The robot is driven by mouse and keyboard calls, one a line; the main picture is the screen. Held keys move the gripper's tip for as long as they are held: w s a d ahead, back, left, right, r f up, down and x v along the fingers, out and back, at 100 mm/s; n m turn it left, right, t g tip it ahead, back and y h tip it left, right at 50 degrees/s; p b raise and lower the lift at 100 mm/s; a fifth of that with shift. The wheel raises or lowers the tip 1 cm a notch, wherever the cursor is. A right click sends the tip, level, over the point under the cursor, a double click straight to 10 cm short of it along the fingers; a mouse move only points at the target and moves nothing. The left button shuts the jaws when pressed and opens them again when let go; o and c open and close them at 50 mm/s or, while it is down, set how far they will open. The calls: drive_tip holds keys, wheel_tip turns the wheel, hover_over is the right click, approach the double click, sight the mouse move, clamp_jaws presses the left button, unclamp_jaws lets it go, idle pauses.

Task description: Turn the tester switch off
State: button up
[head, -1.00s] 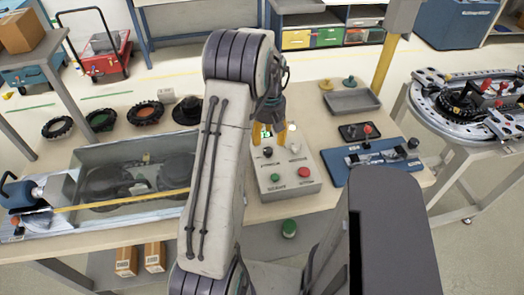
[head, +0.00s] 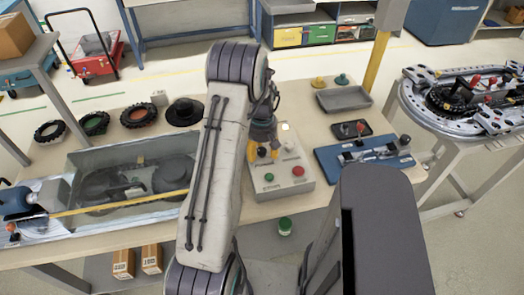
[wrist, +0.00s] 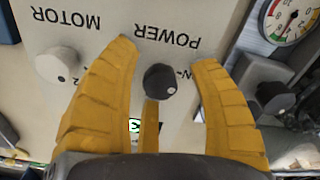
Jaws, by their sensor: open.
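The tester is a grey control box (head: 308,184) on the bench, with a green button (head: 268,177) and a red button (head: 298,171) near its front. In the wrist view a black round knob (wrist: 160,82) sits under the upside-down label POWER, with a small white mark on its lower right. My gripper (wrist: 165,85) is open, its yellow fingers on either side of this knob with visible gaps. A third yellow finger part shows below it. In the head view my gripper (head: 263,152) is over the box's left part, where it and my arm hide much of the knob.
A pale knob (wrist: 58,64) labelled MOTOR is left of the POWER knob in the wrist view. A gauge (wrist: 290,18) shows at upper right. A blue fixture (head: 368,160) stands right of the box, with a grey tray (head: 344,98) behind.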

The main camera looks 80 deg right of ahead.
drive_tip(key=shift+f, duration=0.2)
clamp_jaws()
idle(0.6)
